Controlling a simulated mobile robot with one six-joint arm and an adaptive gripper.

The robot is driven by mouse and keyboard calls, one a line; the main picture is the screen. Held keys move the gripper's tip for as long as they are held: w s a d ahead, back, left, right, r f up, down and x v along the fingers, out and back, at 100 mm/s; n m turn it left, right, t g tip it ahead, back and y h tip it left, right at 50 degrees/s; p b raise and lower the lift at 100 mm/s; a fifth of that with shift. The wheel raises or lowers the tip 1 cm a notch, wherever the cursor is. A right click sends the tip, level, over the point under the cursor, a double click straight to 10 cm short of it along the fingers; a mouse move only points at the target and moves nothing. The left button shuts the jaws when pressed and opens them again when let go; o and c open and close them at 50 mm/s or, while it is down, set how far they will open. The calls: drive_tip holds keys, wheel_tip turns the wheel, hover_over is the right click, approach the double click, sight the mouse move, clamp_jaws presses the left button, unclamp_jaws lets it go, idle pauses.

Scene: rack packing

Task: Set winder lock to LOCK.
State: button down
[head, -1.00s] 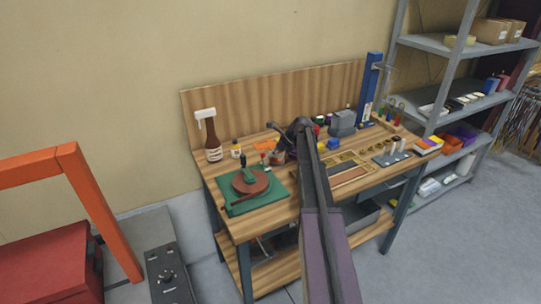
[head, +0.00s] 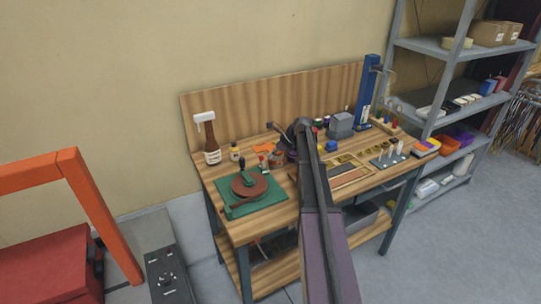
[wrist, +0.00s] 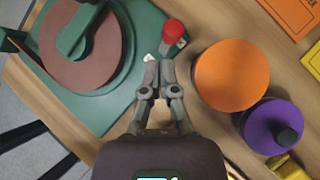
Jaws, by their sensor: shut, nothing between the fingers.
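The winder has a brown disc (head: 249,185) and a green crank handle on a green base (head: 228,211), at the left of the bench. The disc (wrist: 92,42) and base (wrist: 100,112) also show in the wrist view. A red knob (wrist: 174,31) stands beside the base's edge there; it may be the winder lock, but I read no LOCK mark. In the head view my arm hides most of the gripper.
Right of the gripper are an orange round top (wrist: 231,75) and a purple one (wrist: 272,126) with a black knob. Trays and small parts fill the bench's right half. A shelf rack (head: 437,48) stands at right.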

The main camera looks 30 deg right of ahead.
drive_tip(key=w+d+p+v, duration=0.1)
drive_tip(key=p+v, duration=0.8)
drive_tip(key=v, duration=0.3)
drive_tip(key=shift+d+r, duration=0.2)
drive_tip(key=shift+d, duration=0.1)
idle(0.7)
drive_tip(key=s+a+f+n+g+h, duration=0.1)
drive_tip(key=s+a+f+n+g, duration=0.1)
drive_tip(key=s+a+n, duration=0.65)
drive_tip(key=s+a+f+n+g+h, duration=0.15)
drive_tip(key=a+n, duration=0.35)
drive_tip(key=a, duration=0.9)
drive_tip(key=s+a+f+n+g+h+b, duration=0.1)
drive_tip(key=s+a+f+n+h+b, duration=0.1)
drive_tip(key=s+a+n, duration=1.1)
drive_tip(key=shift+s+f+n+h, duration=0.45)
drive_tip(key=shift+s+f+h, duration=0.15)
drive_tip(key=shift+s+h, duration=0.35)
